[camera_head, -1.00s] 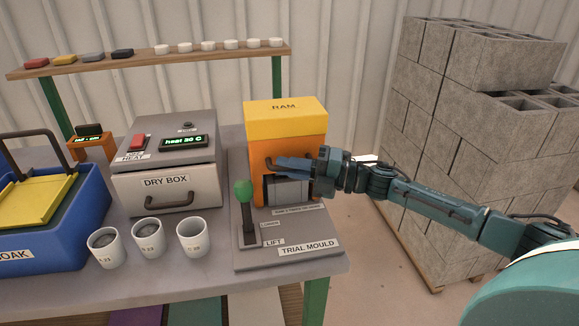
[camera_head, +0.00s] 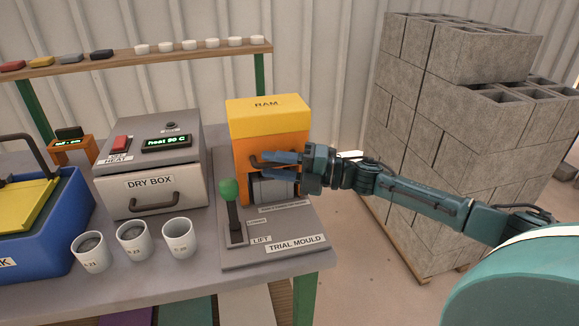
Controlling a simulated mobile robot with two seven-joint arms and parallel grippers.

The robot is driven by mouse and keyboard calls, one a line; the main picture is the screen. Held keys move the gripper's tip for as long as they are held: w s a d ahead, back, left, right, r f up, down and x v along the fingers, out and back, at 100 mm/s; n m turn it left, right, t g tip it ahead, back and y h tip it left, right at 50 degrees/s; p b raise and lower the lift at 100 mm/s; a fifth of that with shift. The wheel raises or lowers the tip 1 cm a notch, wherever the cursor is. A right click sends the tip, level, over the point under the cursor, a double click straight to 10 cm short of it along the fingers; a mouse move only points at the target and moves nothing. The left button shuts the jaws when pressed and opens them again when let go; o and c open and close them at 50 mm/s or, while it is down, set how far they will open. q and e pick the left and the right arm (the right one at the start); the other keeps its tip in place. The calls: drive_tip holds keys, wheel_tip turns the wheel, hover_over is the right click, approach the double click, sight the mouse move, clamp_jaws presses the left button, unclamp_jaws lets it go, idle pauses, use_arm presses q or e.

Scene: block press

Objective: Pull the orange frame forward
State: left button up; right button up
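The orange frame (camera_head: 242,148) is the upright body of the press, under a yellow block labelled RAM (camera_head: 268,115). A dark handle (camera_head: 255,163) sits on its front. My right gripper (camera_head: 264,167) comes in from the right, in front of the frame. Its two blue fingers point left with a gap between them, at the handle. They look open; whether they touch the handle is hard to see. A grey block (camera_head: 272,190) shows low in the frame behind the fingers. My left gripper is not in view.
A green-knobbed lever (camera_head: 229,190) stands on the grey TRIAL MOULD base (camera_head: 275,250), in front of the frame. The DRY BOX (camera_head: 152,185) is to the left, with white cups (camera_head: 180,238) before it. Stacked concrete blocks (camera_head: 420,130) stand to the right.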

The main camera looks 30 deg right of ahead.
use_arm(q)
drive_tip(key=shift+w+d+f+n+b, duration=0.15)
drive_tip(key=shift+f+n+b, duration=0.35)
drive_tip(key=shift+b, duration=0.7)
use_arm(e)
drive_tip(key=v, duration=1.3)
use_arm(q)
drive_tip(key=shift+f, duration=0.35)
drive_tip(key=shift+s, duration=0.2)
use_arm(e)
drive_tip(key=shift+d, duration=0.1)
